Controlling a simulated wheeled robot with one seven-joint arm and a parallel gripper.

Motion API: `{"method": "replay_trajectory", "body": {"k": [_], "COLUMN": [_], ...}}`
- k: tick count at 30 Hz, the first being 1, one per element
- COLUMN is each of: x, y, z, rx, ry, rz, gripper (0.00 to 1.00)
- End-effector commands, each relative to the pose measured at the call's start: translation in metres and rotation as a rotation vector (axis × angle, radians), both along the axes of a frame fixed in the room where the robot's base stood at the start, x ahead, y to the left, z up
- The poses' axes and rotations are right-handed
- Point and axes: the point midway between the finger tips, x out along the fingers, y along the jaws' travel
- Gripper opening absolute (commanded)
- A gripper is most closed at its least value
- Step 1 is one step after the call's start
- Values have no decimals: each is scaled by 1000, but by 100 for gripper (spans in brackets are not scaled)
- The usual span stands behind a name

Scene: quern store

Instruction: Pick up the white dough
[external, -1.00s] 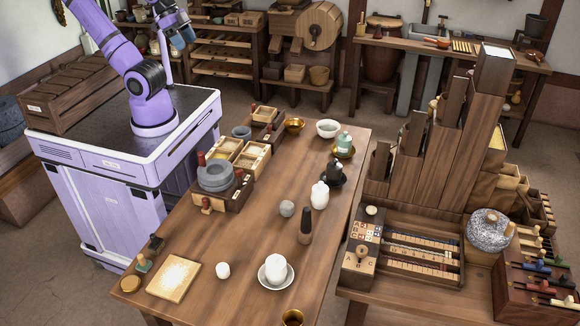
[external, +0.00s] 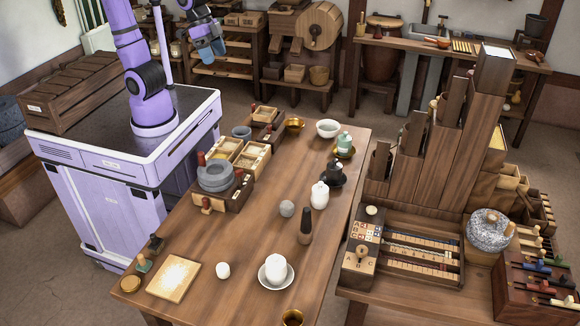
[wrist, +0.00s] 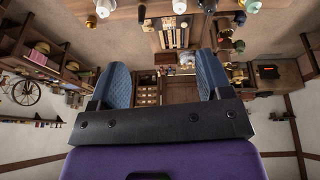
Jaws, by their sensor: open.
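A small white rounded lump (external: 223,270), which looks like the white dough, sits on the near part of the wooden table (external: 250,232), between a pale square board and a white saucer. My gripper (external: 209,50) is raised beyond the far end of the table, well away from the lump. In the wrist view, the two blue padded fingers of my gripper (wrist: 163,82) stand wide apart with nothing between them. I cannot tell which pale object at the top of the wrist view is the lump.
A white egg-shaped piece (external: 278,265) stands on the saucer (external: 262,279). A grey ball (external: 287,208), a dark pestle-like piece (external: 305,228) and a white jar (external: 319,196) stand farther back. The pale board (external: 173,279) lies left. Bare tabletop surrounds the lump.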

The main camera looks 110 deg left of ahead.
Motion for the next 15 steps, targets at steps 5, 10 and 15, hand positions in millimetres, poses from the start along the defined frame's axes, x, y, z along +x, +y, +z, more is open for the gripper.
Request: {"method": "replay_trajectory", "body": {"k": [5,10,15], "x": [49,89,122], "y": [-37,-75,-118], "z": [-24,-55,-94], "rx": [-13,-21,-25], "ry": [52,96,139], "rz": [7,20,33], "gripper": [72,72,72]}}
